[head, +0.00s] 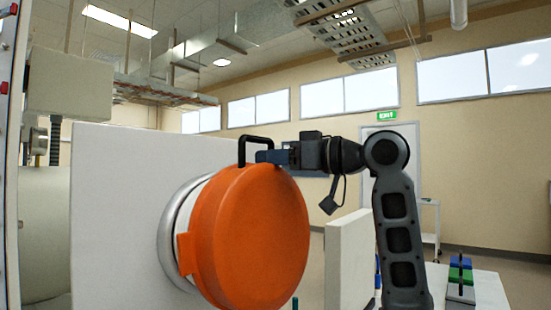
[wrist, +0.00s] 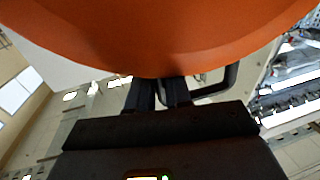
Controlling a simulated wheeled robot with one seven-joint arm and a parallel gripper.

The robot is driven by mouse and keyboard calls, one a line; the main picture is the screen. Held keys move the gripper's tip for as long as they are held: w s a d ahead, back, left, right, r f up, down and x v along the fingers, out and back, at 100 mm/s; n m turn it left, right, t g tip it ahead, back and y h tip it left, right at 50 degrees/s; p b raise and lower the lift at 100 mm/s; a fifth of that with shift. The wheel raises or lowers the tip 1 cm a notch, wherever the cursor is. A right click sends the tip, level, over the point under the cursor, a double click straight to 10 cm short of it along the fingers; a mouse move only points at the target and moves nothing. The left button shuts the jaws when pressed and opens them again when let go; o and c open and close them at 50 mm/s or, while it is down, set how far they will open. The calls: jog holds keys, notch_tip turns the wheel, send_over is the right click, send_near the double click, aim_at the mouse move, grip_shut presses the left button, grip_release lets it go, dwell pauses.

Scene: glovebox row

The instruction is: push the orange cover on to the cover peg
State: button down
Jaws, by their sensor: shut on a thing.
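The orange cover (head: 255,240) is a thick round disc with a black handle (head: 243,147) at its top and a small tab at its left edge. It stands upright, in front of a pale ring (head: 172,235) on a white panel (head: 115,200). I cannot tell whether cover and ring touch. My gripper (head: 264,156) is shut on the cover's handle, reaching in from the right. In the wrist view the cover (wrist: 170,35) fills the top, with my fingers (wrist: 158,92) below it beside the black handle (wrist: 228,80). I cannot make out the cover peg in either view.
A white upright panel (head: 347,258) stands right of the cover. A table (head: 490,290) at lower right holds blue and green items (head: 460,268). A pale tank (head: 45,235) stands at the far left. The space above the cover looks clear.

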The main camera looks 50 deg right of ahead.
jog(key=shift+d+f+x, duration=0.1)
jog(key=shift+d+x, duration=0.15)
jog(key=shift+x, duration=1)
jog(key=shift+d+f+x, duration=0.1)
jog(key=shift+d+x, duration=0.1)
jog(key=shift+x, duration=1.1)
jog(key=shift+d+f+x, duration=0.1)
jog(key=shift+d+x, duration=0.15)
jog(key=shift+x, duration=1)
dwell(2.4)
jog(key=c, duration=1)
grip_release()
jog(key=shift+w, duration=0.2)
jog(key=shift+o, duration=0.2)
jog(key=shift+f, duration=0.15)
jog(key=shift+s, duration=0.1)
jog(key=v, duration=0.7)
jog(key=shift+s+d+b, duration=0.1)
jog(key=shift+s+b, duration=0.2)
jog(key=shift+b, duration=0.1)
